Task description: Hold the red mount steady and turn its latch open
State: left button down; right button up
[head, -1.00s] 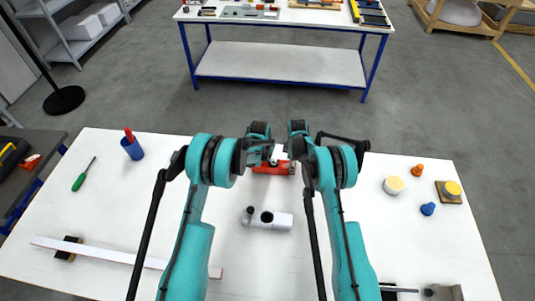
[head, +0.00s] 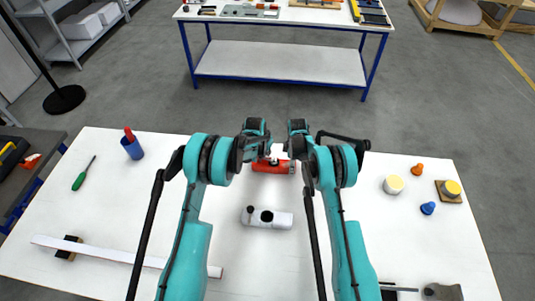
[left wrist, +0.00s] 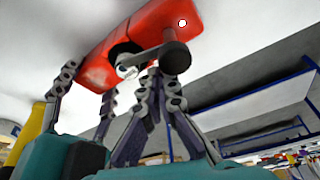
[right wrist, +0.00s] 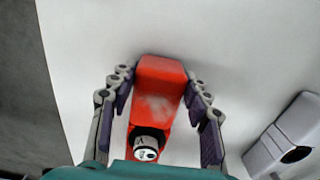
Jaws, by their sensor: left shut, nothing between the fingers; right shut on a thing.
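The red mount (head: 273,167) lies on the white table between my two grippers. In the left wrist view the mount (left wrist: 100,62) has a latch (left wrist: 150,57), a dark collar with a pale centre and an arm ending in a dark knob. My left gripper (left wrist: 160,88) is shut and empty, its fingers close to the knob; I cannot tell whether they touch it. My right gripper (right wrist: 155,85) is shut on the mount, its fingers along both sides of the red body. In the head view the grippers partly hide the mount.
A white block with a dark hole (head: 267,218) lies nearer on the table. A blue cup (head: 132,147) and a green screwdriver (head: 83,175) stand and lie left. Small coloured pieces (head: 428,208) are at right.

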pick_arm(q)
jog(key=w+d, duration=0.1)
jog(key=w, duration=0.3)
jog(key=s+r+n, duration=0.2)
jog(key=s+r, duration=0.3)
jog(key=r, duration=0.5)
jog(key=shift+y, duration=0.3)
notch_tip(320, 180, down, 10)
jog(key=shift+w+a+r, duration=0.1)
jog(key=shift+w+r, duration=0.05)
jog(key=shift+r, duration=0.05)
jog(key=shift+s+a, duration=0.15)
jog(key=shift+s, duration=0.15)
